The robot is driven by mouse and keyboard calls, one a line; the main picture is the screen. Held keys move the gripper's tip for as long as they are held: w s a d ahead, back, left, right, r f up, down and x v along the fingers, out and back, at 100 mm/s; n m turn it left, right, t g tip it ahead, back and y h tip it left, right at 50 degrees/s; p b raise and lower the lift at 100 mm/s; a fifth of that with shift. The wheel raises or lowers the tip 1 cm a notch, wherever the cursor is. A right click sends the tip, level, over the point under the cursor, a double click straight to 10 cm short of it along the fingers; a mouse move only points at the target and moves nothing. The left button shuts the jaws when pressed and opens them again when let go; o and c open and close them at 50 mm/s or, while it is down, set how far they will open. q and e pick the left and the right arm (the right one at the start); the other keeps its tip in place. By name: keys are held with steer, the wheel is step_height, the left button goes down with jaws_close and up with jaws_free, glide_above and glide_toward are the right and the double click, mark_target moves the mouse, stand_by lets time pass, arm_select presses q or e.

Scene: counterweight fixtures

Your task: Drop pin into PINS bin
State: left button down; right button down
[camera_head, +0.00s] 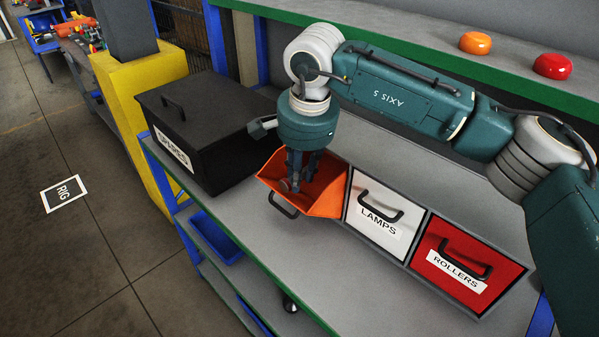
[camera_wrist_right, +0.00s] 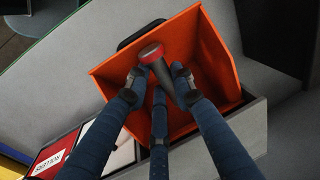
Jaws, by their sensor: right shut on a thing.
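The pin (camera_wrist_right: 163,68), a grey rod with a red-rimmed round end, is held in my right gripper (camera_wrist_right: 158,82). The fingers close around it in the right wrist view. In the head view the gripper (camera_head: 299,172) points down over the open orange bin (camera_head: 327,201), its fingertips at or inside the bin's mouth; the exact height is hard to tell. The orange bin is pulled out and tilted, and also shows in the wrist view (camera_wrist_right: 215,62). Its inside looks empty where visible. No label shows on it, so I cannot read PINS. My left gripper is out of view.
A white LAMPS drawer (camera_head: 364,229) and a red ROLLERS drawer (camera_head: 457,277) stand closed to the right of the orange bin. A black SPARES box (camera_head: 222,128) stands to its left. Orange (camera_head: 475,43) and red (camera_head: 552,66) buttons sit on the upper shelf.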

steer(key=shift+f, duration=0.35)
steer(key=c, duration=1.5)
jaws_free()
steer(key=shift+r, duration=0.1)
steer(key=shift+r+p, duration=0.5)
steer(key=shift+r, duration=0.15)
steer(key=shift+r+b, duration=0.3)
steer(key=shift+b, duration=0.05)
steer(key=r, duration=0.3)
steer(key=s+r+b, duration=0.1)
steer(key=r, duration=0.3)
steer(key=s+d+r+b, duration=0.1)
steer(key=r, duration=0.3)
steer(key=shift+s, duration=0.1)
steer(key=shift+f, duration=0.1)
